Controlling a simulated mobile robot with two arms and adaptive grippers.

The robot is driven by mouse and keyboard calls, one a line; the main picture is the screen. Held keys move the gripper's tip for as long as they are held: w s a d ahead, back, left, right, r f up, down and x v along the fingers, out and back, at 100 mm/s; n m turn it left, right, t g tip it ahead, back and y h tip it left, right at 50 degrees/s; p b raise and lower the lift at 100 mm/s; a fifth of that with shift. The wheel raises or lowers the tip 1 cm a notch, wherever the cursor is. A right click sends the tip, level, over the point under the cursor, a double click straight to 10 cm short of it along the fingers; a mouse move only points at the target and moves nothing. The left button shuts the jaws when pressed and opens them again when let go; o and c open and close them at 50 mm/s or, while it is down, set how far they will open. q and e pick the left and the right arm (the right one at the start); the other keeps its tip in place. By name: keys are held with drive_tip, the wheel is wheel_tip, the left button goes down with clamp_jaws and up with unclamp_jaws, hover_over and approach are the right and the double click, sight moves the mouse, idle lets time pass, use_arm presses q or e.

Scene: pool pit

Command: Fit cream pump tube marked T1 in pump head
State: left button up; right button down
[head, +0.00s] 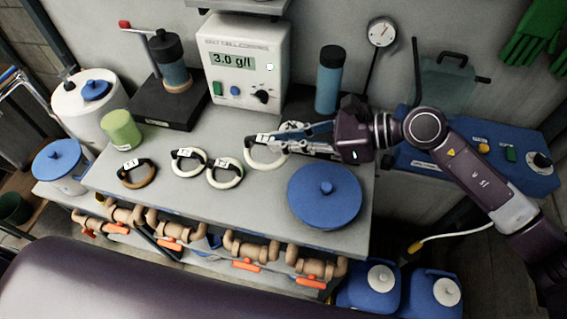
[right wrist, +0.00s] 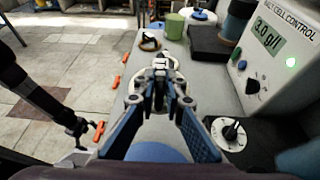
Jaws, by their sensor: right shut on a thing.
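My right gripper (head: 283,140) is shut on a cream tube loop (head: 264,157) with a black-and-white tag, just above the bench; in the right wrist view the fingers (right wrist: 160,75) meet at its tag and the loop (right wrist: 172,64) is partly hidden. Two similar cream loops (head: 188,161) (head: 225,174) and a brown loop (head: 137,175) lie to the left. Their tag marks are too small to read surely. A dark unit with a white round rotor (right wrist: 230,133), apparently the pump head, stands beside the gripper. What seems my left gripper (right wrist: 78,128) is at the left; its fingers are unclear.
A blue round lid (head: 325,197) lies close below the right gripper. Behind stand the control box (head: 244,65) reading 3.0 g/l, a blue bottle (head: 329,80) and a crank device (head: 172,65). A green cup (head: 122,130) stands left. Pipes with orange handles run below the bench front.

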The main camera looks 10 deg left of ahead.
wheel_tip(320, 180, up, 6)
drive_tip(key=shift+b, duration=0.5)
drive_tip(key=s+d+f+m+t+h, duration=0.1)
drive_tip(key=d+f+m+t, duration=0.1)
drive_tip(key=d, duration=0.7)
drive_tip(key=s+d+f+m+t, duration=0.2)
drive_tip(key=d+t, duration=0.1)
drive_tip(key=d, duration=0.6)
drive_tip(key=s+d+f+m+t+h, duration=0.1)
drive_tip(key=d+f+m+t, duration=0.1)
drive_tip(key=d, duration=0.8)
drive_tip(key=shift+s+m+t+h, duration=0.2)
drive_tip(key=shift+m+t+h, duration=0.1)
drive_tip(key=shift+m+t, duration=0.25)
